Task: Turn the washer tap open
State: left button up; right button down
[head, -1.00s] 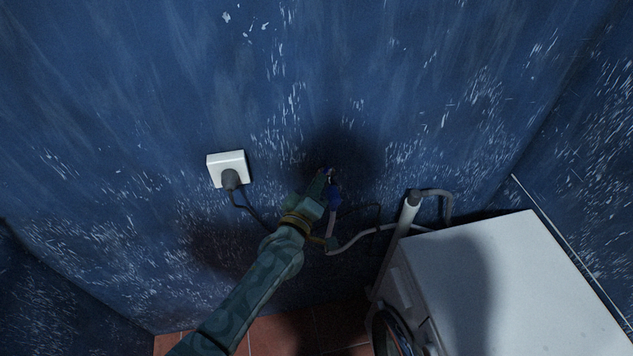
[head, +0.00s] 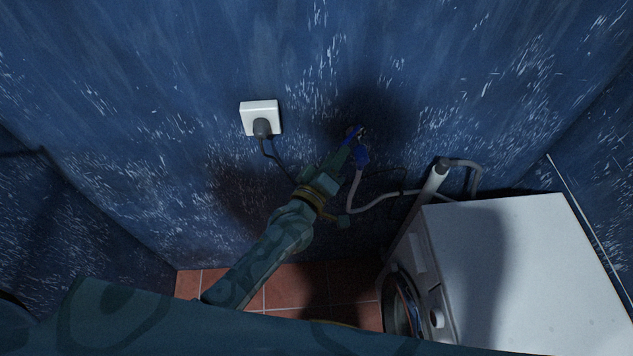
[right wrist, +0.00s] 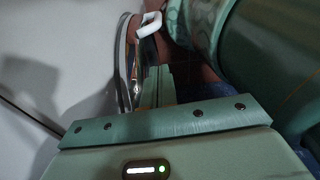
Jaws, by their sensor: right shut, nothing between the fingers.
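The washer tap (head: 358,131) is on the blue wall, with a small blue handle and a blue hose fitting (head: 361,156) below it. My left gripper (head: 350,143) reaches up to the tap from the lower left, its fingertips at the handle. They overlap the tap in the head view, so I cannot tell whether they touch or grip it. The white washer (head: 520,250) stands to the right of the tap. My right gripper (right wrist: 154,75) is shut and empty in the right wrist view, close to the washer's round door (right wrist: 124,65).
A white socket (head: 261,112) with a black plug is left of the tap. A grey hose (head: 385,202) runs from the tap toward the washer and a grey standpipe (head: 433,182). A white loop-shaped part (right wrist: 149,25) is beyond my right fingers. Red floor tiles (head: 290,285) are clear below.

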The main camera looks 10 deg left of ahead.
pick_arm(q)
jog(key=v, duration=1.1)
jog(key=shift+c, duration=0.3)
